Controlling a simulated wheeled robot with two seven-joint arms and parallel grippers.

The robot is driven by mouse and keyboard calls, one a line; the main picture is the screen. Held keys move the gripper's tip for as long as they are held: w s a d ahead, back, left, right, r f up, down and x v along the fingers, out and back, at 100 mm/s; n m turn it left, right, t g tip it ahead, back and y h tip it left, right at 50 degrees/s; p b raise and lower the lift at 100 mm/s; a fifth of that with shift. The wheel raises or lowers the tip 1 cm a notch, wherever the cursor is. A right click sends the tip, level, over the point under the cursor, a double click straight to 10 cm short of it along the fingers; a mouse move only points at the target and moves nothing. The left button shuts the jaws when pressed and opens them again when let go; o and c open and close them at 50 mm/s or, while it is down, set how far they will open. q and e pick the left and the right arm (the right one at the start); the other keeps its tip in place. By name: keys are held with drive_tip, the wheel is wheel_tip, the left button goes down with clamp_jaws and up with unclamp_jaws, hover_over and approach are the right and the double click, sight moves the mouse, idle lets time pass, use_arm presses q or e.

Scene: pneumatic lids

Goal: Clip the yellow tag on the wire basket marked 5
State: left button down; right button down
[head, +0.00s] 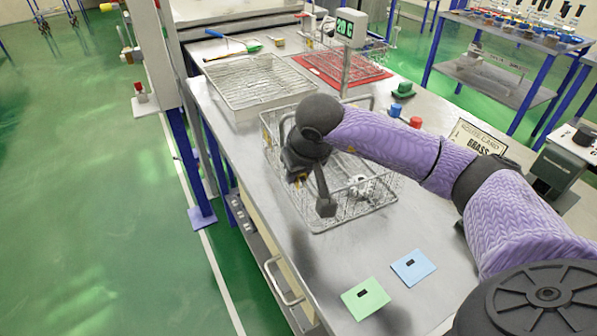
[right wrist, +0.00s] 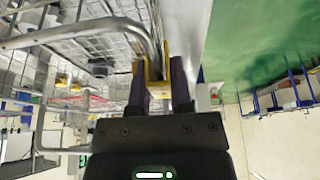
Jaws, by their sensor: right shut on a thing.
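My right gripper (head: 298,181) is over the left side of the near wire basket (head: 352,222), which stands on the steel bench and holds a small white part (head: 360,186). In the right wrist view my right gripper (right wrist: 160,72) is shut on a small yellow tag (right wrist: 154,78). A thick wire rim (right wrist: 85,28) of a basket curves right beside the tag; I cannot tell whether they touch. A wire basket (head: 240,92) stands behind the near one, and another (head: 345,62) is at the back on a red mat. No number 5 is legible. My left gripper is not in view.
A post with a "20 C" display (head: 346,28) rises behind the near basket. A green card (head: 366,299) and a blue card (head: 413,267) lie at the bench front. A route card sign (head: 478,138) stands at the right. Bare steel lies around the cards.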

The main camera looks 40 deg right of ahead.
drive_tip(key=shift+f+b, duration=0.3)
drive_tip(key=shift+f, duration=0.05)
idle(0.3)
drive_tip(key=shift+c, duration=0.3)
unclamp_jaws()
drive_tip(key=shift+r, duration=0.15)
wheel_tip(320, 180, up, 7)
drive_tip(key=p, duration=0.5)
idle(0.8)
